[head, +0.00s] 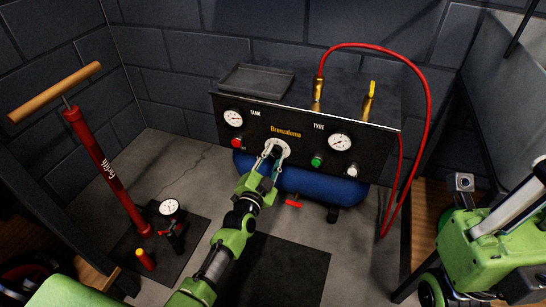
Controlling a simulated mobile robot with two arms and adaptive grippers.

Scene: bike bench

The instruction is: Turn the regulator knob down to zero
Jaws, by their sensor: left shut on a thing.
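The compressor's black front panel (300,127) stands at the back. It carries a TANK gauge (233,118) at left and a TYRE gauge (340,142) at right. My left gripper (275,150) reaches up to the middle of the panel, below the brand lettering. It is shut on the regulator knob (278,144), a pale round part mostly hidden by the fingers. The knob's setting cannot be read, and both gauge needles are too small to read surely. My right gripper is not in view.
A red button (236,142), a green button (316,161) and a white button (352,170) sit on the panel. A red hose (427,95) loops at right. A grey tray (257,80) lies on top. A red floor pump (103,165) stands at left.

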